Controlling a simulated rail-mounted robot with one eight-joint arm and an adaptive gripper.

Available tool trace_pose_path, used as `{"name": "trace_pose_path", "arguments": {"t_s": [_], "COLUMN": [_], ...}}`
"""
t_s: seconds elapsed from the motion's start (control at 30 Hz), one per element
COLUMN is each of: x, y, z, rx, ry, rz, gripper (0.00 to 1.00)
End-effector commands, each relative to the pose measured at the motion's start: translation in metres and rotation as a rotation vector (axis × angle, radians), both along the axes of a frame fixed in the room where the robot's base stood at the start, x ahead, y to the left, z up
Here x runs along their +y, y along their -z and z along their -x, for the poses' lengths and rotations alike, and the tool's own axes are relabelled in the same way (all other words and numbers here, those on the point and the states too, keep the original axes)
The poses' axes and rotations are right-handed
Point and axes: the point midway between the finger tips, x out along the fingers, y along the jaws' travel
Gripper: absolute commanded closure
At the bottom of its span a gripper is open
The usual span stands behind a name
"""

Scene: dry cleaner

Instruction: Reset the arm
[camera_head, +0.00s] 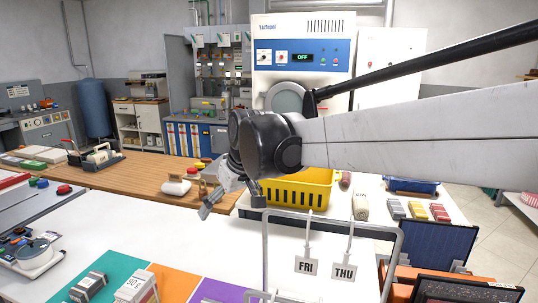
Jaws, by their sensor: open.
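My arm reaches in from the right edge and crosses the middle of the view in front of the work surfaces. At its end, my gripper (206,211) points down and to the left, near the front edge of the wooden counter. Its fingers look small and partly turned away. I see nothing held in it. It is left of the yellow basket (298,194), whose left part is close behind the wrist in the picture.
A metal rack (265,245) with FRI and THU tags stands below the arm. Coloured mats (172,284) with small boxes lie front left. A wooden counter (130,180) holds a white rounded object (176,187). Coloured blocks (418,210) lie right. The white surface (110,225) is partly clear.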

Motion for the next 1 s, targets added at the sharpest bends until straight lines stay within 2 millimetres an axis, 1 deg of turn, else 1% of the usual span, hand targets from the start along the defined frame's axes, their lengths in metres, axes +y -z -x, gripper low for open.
{"name": "trace_pose_path", "arguments": {"t_s": [0.03, 0.1, 0.27, 0.4, 0.47, 0.5, 0.6, 0.8, 0.9, 1.0], "x": [-0.022, -0.047, -0.099, -0.141, -0.158, -0.170, -0.197, -0.244, -0.264, -0.279], "y": [-0.003, -0.006, -0.008, -0.005, -0.002, 0.001, 0.009, 0.032, 0.047, 0.061], "z": [0.010, 0.022, 0.052, 0.081, 0.094, 0.104, 0.128, 0.179, 0.203, 0.223], "rx": [-0.005, -0.011, -0.026, -0.039, -0.046, -0.051, -0.061, -0.086, -0.098, -0.109], "ry": [0.035, 0.078, 0.174, 0.257, 0.292, 0.318, 0.380, 0.507, 0.567, 0.617], "rz": [-0.003, -0.007, -0.018, -0.026, -0.030, -0.033, -0.040, -0.053, -0.060, -0.065], "gripper": [0.00, 0.00, 0.00, 0.00, 0.00, 0.00, 0.00, 0.00, 0.00, 0.00]}}
